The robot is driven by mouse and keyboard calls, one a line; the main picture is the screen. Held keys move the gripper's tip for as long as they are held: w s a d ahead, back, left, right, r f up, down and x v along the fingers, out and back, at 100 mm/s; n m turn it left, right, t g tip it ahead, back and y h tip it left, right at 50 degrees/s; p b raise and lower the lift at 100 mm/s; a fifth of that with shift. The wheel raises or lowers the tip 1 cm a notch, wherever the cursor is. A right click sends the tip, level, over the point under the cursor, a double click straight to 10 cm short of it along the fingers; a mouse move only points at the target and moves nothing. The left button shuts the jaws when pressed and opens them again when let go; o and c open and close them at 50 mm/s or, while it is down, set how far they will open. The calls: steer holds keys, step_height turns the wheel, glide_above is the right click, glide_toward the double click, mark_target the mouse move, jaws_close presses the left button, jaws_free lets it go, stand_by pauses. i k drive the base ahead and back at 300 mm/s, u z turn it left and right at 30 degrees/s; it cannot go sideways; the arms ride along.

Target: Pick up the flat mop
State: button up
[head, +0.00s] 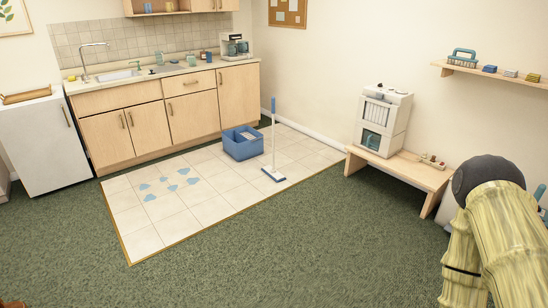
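The flat mop (273,140) stands upright on the white tiled floor in the head view, right of the middle of the room. It has a thin pale pole with a blue grip at the top and a flat blue-edged head (273,174) resting on the tiles. It stands apart from my arm, with open floor between them. My arm shows at the lower right as pale yellow ribbed links with a dark round joint. My gripper is not visible in this view.
A blue bucket (243,149) stands just behind and left of the mop. Light blue patches (167,184) mark the tiles. Cabinets (190,108) line the back wall. A low wooden bench (405,169) holds a white machine (383,120) at right. Green carpet (290,240) is clear in front.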

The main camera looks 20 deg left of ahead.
mark_target(269, 170)
steer(key=u, duration=0.6)
steer(key=i, duration=1.8)
steer(key=u, duration=0.6)
steer(key=i, duration=1.75)
steer(key=z, duration=0.65)
steer(key=i, duration=1.65)
steer(key=z, duration=0.5)
